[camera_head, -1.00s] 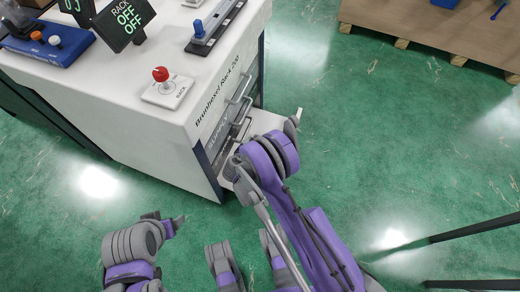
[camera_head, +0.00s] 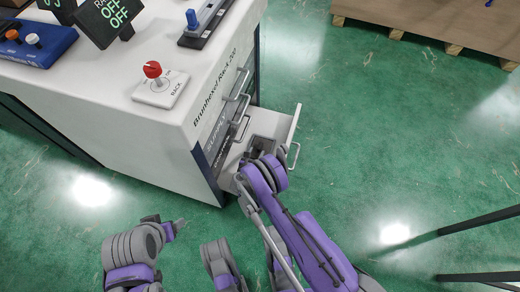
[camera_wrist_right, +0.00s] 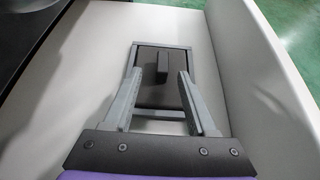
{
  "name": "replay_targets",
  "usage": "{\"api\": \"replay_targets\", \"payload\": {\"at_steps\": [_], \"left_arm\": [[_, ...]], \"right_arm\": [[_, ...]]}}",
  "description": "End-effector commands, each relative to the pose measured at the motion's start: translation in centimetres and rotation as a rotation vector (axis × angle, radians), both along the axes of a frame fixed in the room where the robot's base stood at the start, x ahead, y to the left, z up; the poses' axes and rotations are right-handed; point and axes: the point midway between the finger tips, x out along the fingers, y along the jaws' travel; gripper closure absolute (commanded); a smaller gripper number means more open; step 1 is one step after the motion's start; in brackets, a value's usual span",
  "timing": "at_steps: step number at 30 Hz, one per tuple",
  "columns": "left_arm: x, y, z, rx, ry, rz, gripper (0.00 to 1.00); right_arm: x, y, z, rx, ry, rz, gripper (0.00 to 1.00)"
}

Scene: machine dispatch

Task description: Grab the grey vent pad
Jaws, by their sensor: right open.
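The grey vent pad (camera_wrist_right: 163,62), a dark square plate in a lighter grey frame with a small upright tab in its middle, lies in the open white drawer. My right gripper (camera_wrist_right: 162,78) is open above the pad, its fingers on either side of the tab and apart from it. In the head view my right gripper (camera_head: 259,148) reaches down into the drawer, and the wrist partly hides the pad. My left gripper (camera_head: 172,226) is low at the left, away from the drawer, its jaw gap not clear.
The drawer (camera_head: 291,125) stands out from the white rack cabinet (camera_head: 150,140), its walls close around my right gripper. A red knob (camera_head: 152,69) sits on the cabinet top. A wooden pallet (camera_head: 430,25) is at the back right. The green floor between is clear.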

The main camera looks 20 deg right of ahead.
Motion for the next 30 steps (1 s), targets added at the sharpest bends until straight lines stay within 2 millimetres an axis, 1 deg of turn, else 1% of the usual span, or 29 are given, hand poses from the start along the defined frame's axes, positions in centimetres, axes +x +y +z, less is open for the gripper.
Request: {"api": "replay_targets", "payload": {"at_steps": [5,9,16,25,26,30], "left_arm": [[0.2,0.0,-0.9,0.0,-0.001,0.0,0.26],[0.2,0.0,-1.1,0.0,-0.001,0.0,0.26],[0.2,0.0,-1.1,0.0,-0.001,0.0,0.26],[0.2,0.0,-1.1,0.0,-0.001,0.0,0.26],[0.2,0.0,-1.1,0.0,-0.001,0.0,0.26],[0.2,0.0,-1.1,0.0,-0.001,0.0,0.26]], "right_arm": [[1.8,-1.8,-1.1,-0.001,-0.001,-0.003,0.43],[3.1,-2.6,-1.9,0.0,0.0,-0.003,0.43],[3.2,-2.6,-1.9,0.0,0.0,-0.001,0.43],[3.2,-2.6,-1.9,0.0,0.0,-0.001,0.96],[3.2,-2.6,-1.9,0.0,0.0,-0.001,1.0],[3.2,-2.6,-1.9,0.0,0.0,-0.001,1.0]]}}
